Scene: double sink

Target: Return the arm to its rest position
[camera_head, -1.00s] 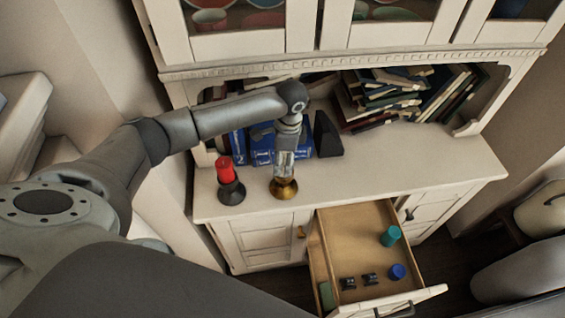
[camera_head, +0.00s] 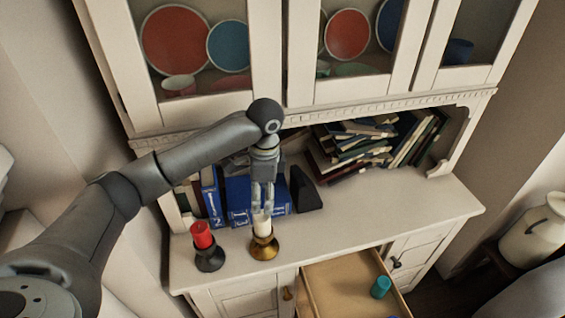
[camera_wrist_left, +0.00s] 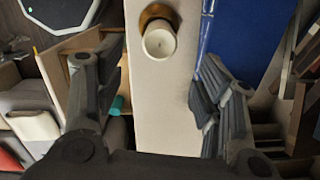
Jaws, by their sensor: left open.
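My left arm comes in from the left in the head view. My left gripper (camera_head: 262,205) points down, just above a white candle (camera_head: 262,226) in a brass holder (camera_head: 263,246) on the cabinet's counter. In the left wrist view the gripper (camera_wrist_left: 150,95) has its fingers spread wide. The candle (camera_wrist_left: 160,42) shows ahead, beyond and between the fingers, with nothing held. My right gripper is in neither view.
A red candle (camera_head: 202,235) in a dark holder (camera_head: 209,259) stands left of the brass one. Blue binders (camera_head: 240,195), a black bookend (camera_head: 305,190) and piled books (camera_head: 350,145) are behind. A drawer (camera_head: 340,285) is open below, holding a teal object (camera_head: 380,287). The counter's right side is clear.

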